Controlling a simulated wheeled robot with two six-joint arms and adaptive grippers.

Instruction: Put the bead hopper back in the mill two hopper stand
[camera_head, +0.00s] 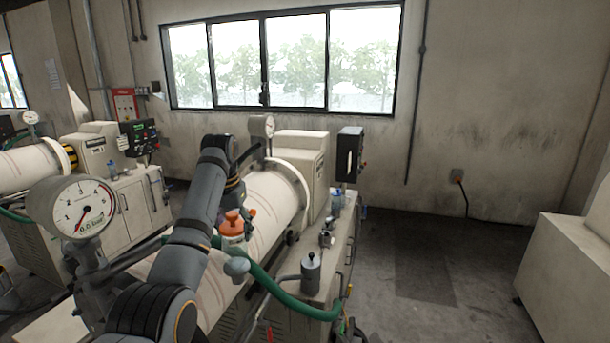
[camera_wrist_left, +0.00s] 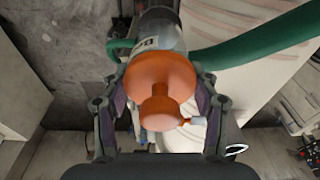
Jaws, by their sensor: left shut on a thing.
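The bead hopper (camera_head: 232,224) has an orange funnel-like part and a clear or grey body. My left gripper (camera_head: 238,200) is shut on it, above or in front of the mill's white drum. In the left wrist view the hopper's orange part (camera_wrist_left: 160,78) sits between both fingers of my left gripper (camera_wrist_left: 155,72), with the grey body (camera_wrist_left: 158,30) beyond. My arm hides part of the drum. I cannot make out the hopper stand for certain. My right gripper is not in view.
The near mill's white drum (camera_head: 272,197) carries pressure gauges (camera_head: 82,207). A green hose (camera_head: 285,299) curves across close to the hopper. A grey canister (camera_head: 311,272) and small metal fittings (camera_head: 327,236) stand on the mill's cabinet. Floor (camera_head: 430,265) at right is clear.

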